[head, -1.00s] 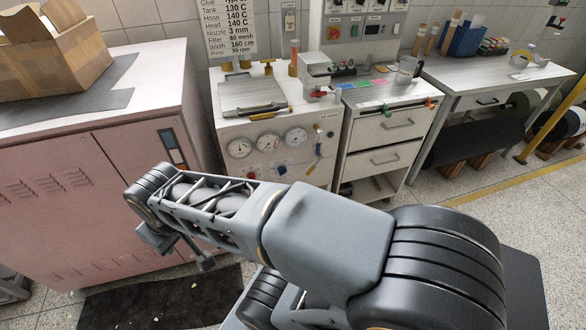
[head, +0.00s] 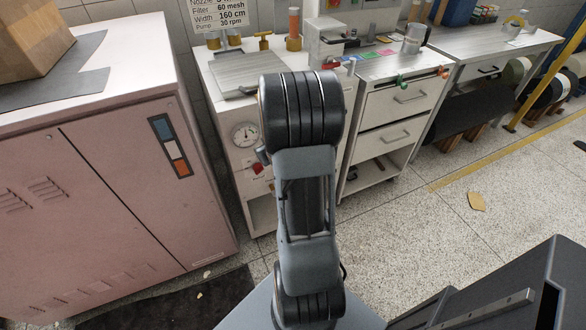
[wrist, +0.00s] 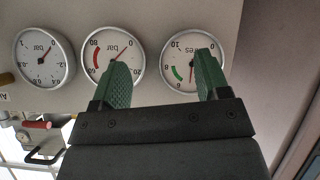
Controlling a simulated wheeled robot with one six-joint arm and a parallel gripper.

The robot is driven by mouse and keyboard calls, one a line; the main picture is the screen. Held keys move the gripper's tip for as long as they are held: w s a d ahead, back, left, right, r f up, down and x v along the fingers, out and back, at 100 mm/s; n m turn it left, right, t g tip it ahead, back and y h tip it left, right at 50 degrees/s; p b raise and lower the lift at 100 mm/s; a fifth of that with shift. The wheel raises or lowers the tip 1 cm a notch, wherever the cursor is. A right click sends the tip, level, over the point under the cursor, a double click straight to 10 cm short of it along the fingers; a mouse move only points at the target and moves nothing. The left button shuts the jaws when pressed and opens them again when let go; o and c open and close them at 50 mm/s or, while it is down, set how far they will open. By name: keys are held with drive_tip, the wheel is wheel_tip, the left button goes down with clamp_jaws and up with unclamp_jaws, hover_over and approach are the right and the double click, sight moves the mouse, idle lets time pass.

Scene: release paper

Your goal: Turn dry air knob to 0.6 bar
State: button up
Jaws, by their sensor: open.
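My gripper (wrist: 160,78) is open, its two green fingers apart and nothing visible between them. In the wrist view, which appears upside down, the fingertips overlap the middle gauge (wrist: 100,62) and right gauge (wrist: 178,68). The left gauge (wrist: 42,58) is marked bar and is unobstructed. Its needle points to the upper right; the exact reading is too small to tell. A red knob (head: 257,168) shows below one gauge (head: 245,133) in the head view. I cannot identify the dry air knob; my arm hides much of the panel. The gripper is hidden in the head view.
A red-handled valve (wrist: 37,124) is at the lower left of the wrist view. A pink cabinet (head: 120,180) stands left of the gauge unit, and a white drawer cart (head: 400,110) stands right. The floor (head: 410,220) at right is mostly clear.

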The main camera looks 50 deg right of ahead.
drive_tip(key=s+d+f+m+t+h+b, duration=0.1)
drive_tip(key=s+d+f+t+b, duration=0.3)
drive_tip(key=f, duration=0.5)
drive_tip(key=s+d+f+m+t+h+b, duration=0.1)
drive_tip(key=s+d+f+m+t+b, duration=0.1)
drive_tip(key=s+d+f, duration=0.55)
drive_tip(key=x, duration=0.4)
drive_tip(key=a+x, duration=0.1)
drive_tip(key=x, duration=0.4)
drive_tip(key=w+a+f+x, duration=0.1)
drive_tip(key=x, duration=0.3)
drive_tip(key=shift+w+b, duration=0.2)
drive_tip(key=shift+b, duration=0.1)
drive_tip(key=shift+c, duration=0.4)
drive_tip(key=c, duration=0.8)
drive_tip(key=shift+c, duration=0.2)
